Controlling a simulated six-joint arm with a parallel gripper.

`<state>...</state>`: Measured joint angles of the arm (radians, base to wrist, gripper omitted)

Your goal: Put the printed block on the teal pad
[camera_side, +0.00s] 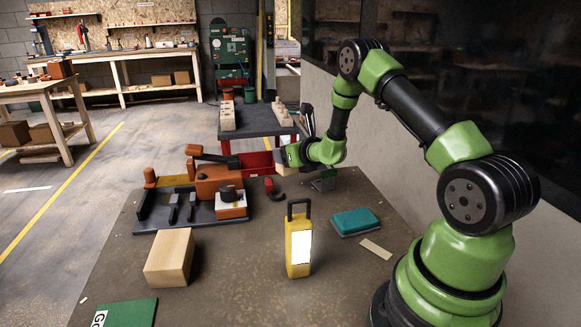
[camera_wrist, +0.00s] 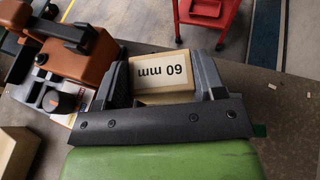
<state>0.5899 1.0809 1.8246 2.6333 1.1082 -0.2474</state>
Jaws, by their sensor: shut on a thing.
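The printed block (camera_wrist: 162,72) is pale wood with "60 mm" on its face, upside down in the wrist view. My gripper (camera_wrist: 161,62) is shut on it, one dark finger on each side. In the side view my gripper (camera_side: 284,158) is at the far end of the table, and a small tan part of the block (camera_side: 280,169) shows below it. The teal pad (camera_side: 356,222) appears to be the thick teal slab lying at the table's right, nearer the camera and apart from my gripper. Its top looks bare.
An orange and black machine (camera_side: 215,185) stands left of my gripper. A yellow work lamp (camera_side: 299,245) stands upright left of the pad. A wooden block (camera_side: 170,257) and a green lettered board (camera_side: 125,313) lie front left. A red cart (camera_side: 258,161) is beyond the table.

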